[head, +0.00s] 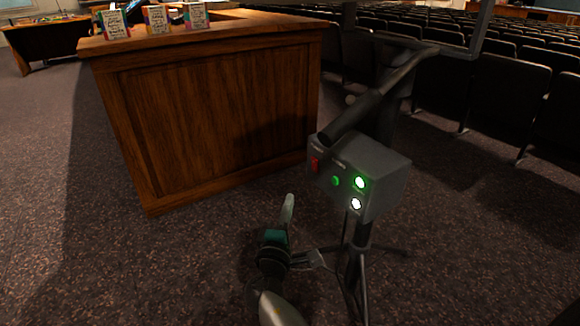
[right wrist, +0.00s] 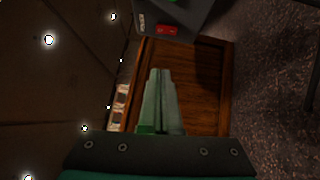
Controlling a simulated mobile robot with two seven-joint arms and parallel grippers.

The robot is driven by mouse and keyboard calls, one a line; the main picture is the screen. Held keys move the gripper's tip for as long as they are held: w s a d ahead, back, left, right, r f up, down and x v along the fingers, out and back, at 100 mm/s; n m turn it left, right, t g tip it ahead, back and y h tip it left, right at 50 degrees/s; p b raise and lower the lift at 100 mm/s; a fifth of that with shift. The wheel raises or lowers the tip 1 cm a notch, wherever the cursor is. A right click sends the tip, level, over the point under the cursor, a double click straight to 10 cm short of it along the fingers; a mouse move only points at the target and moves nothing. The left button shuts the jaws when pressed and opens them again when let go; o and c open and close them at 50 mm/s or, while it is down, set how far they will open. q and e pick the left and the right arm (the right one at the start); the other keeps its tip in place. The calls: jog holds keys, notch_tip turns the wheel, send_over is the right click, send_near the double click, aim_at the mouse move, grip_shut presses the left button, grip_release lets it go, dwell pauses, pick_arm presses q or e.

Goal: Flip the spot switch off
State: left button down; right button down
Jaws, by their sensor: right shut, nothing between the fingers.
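A grey control box (head: 385,185) is mounted on a dark stand. Its front carries a red switch (head: 315,163), a green button (head: 335,181), a lit green control (head: 360,183) and a lit white control (head: 355,204). The labels are too small to read, so I cannot tell which is the spot switch. My right gripper (head: 288,207) is shut and empty, fingers up, below and left of the box and apart from it. In the right wrist view, the closed fingers (right wrist: 160,100) lie below the red switch (right wrist: 166,29). My left gripper is out of view.
A wooden desk (head: 210,115) with several small cards on top stands behind and left of the box. The stand's legs (head: 385,250) spread on the carpet near my right gripper. Rows of dark seats (head: 505,90) fill the back right. The carpet at left is clear.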

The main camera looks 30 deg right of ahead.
aim_at(312, 160)
jog(key=shift+r, duration=0.1)
jog(key=shift+d, duration=0.1)
